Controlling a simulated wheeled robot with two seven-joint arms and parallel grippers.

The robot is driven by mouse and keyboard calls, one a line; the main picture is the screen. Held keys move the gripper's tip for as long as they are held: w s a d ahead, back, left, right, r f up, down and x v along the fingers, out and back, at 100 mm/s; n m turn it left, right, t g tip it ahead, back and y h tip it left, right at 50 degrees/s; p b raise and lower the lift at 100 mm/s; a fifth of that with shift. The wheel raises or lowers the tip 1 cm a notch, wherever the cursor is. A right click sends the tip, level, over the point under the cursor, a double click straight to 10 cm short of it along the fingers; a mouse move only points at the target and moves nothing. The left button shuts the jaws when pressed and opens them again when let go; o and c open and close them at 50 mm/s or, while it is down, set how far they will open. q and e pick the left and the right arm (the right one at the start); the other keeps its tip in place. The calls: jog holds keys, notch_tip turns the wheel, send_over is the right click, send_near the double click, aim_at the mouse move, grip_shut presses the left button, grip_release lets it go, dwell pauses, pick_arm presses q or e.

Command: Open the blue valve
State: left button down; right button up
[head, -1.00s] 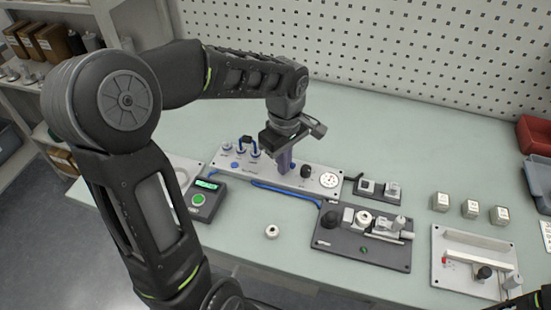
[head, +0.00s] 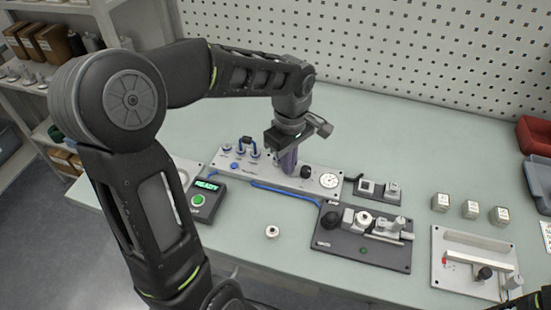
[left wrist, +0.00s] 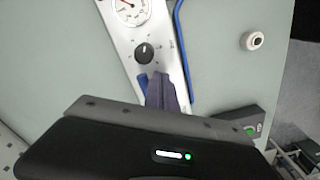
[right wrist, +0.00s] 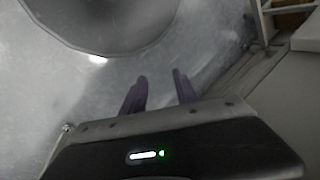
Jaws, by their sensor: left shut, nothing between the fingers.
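The white panel (head: 262,178) lies on the bench with a round gauge (head: 328,181) and a black knob (head: 306,172). A blue part, apparently the blue valve handle (left wrist: 142,83), shows in the left wrist view just beside the fingers. My left gripper (head: 287,170) points down at the panel, left of the black knob. Its fingers (left wrist: 163,80) are together with nothing between them; they hide part of the valve, and I cannot tell whether they touch it. My right gripper (right wrist: 160,80) has its fingers apart and empty, away from the panel.
A control box (head: 204,198) with a lit "READY" display and green button stands left of the panel. A dark fixture plate (head: 333,247), a small white ring (head: 272,231) and a blue hose (head: 280,189) lie nearby. A pegboard (head: 400,50) closes the back.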

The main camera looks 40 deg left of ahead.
pick_arm(q)
notch_tip(320, 180, up, 7)
jog(key=p, duration=0.4)
jog(key=shift+f, duration=0.2)
dwell(0.3)
